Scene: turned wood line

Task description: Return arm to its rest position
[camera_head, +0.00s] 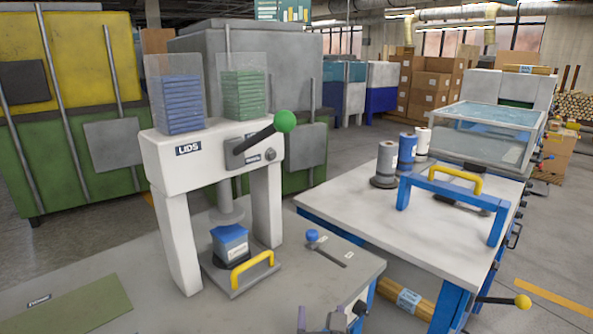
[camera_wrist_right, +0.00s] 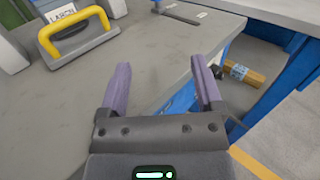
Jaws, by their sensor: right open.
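My right gripper (camera_head: 321,318) shows at the bottom edge of the head view, by the front edge of the grey bench (camera_head: 130,285). In the right wrist view its two purple fingers (camera_wrist_right: 161,82) are spread apart with nothing between them. Below and between them I see bare bench top and the bench edge. The gripper is apart from the yellow-handled plate (camera_head: 240,285), which also shows at the upper left of the wrist view (camera_wrist_right: 88,50). My left gripper is not in view.
A white lid press (camera_head: 185,165) with a green-knobbed lever (camera_head: 285,121) stands on the bench. A blue-topped container (camera_head: 231,245) sits under it. A blue-knobbed tool (camera_head: 330,248) lies right of it. A second table (camera_head: 350,210) carries a blue frame (camera_head: 455,195) and several spools.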

